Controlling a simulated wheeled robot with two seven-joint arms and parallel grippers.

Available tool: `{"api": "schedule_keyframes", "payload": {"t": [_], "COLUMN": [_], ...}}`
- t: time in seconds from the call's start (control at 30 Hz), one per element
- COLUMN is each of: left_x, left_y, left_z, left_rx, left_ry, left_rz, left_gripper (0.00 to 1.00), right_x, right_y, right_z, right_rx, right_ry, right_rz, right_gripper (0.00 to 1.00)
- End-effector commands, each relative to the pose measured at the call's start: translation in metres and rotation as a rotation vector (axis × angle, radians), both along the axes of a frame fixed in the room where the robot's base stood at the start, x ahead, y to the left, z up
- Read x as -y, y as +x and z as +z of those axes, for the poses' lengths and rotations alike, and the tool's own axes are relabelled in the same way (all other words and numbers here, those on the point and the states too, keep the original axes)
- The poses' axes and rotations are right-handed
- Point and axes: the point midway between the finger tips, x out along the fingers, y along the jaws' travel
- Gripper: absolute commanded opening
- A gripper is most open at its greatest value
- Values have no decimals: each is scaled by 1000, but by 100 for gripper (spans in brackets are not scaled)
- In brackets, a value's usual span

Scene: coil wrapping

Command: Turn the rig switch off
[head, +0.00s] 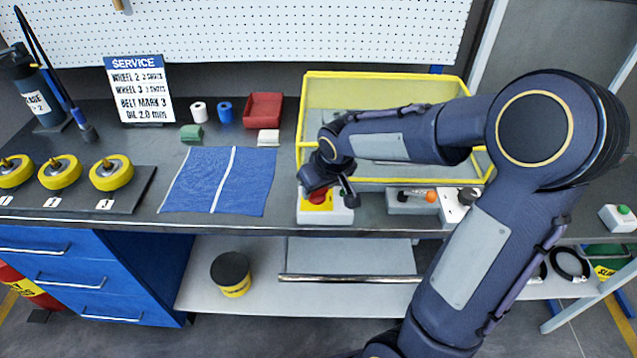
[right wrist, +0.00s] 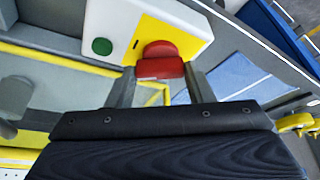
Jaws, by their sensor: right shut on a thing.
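The rig switch (head: 333,212) is a white box with a yellow plate at the front edge of the bench, before the yellow-framed rig. Its red knob (head: 318,196) shows partly under my gripper in the head view. In the right wrist view the red knob (right wrist: 160,62) sits on the yellow plate, beside a green button (right wrist: 102,46). My right gripper (right wrist: 158,82) has its fingers on either side of the knob, shut on it. It also shows in the head view (head: 332,190). My left gripper is not in view.
The yellow-framed enclosure (head: 310,120) stands right behind the switch. A blue cloth (head: 190,185) lies to the left, with yellow wheels (head: 60,172) farther left. A grey block with an orange knob (head: 430,196) and a white box (head: 449,208) stand to the right.

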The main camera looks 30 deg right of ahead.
Motion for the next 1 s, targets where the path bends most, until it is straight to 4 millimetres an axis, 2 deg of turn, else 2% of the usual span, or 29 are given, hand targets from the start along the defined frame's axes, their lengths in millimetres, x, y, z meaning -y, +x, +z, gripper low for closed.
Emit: {"api": "schedule_keyframes", "payload": {"t": [0.1, 0.37, 0.7, 1.0], "left_x": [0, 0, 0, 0], "left_y": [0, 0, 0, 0], "left_z": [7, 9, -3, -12], "left_rx": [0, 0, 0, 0], "left_ry": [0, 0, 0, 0], "left_rz": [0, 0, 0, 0], "left_gripper": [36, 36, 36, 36], "right_x": [2, 3, 4, 5], "right_y": [0, 2, 4, 5], "right_z": [2, 0, -1, -1], "right_rx": [-1, 0, 3, 2], "right_ry": [3, 2, 0, -1], "right_rz": [105, 352, 670, 887], "right_gripper": [24, 24, 24, 24]}}
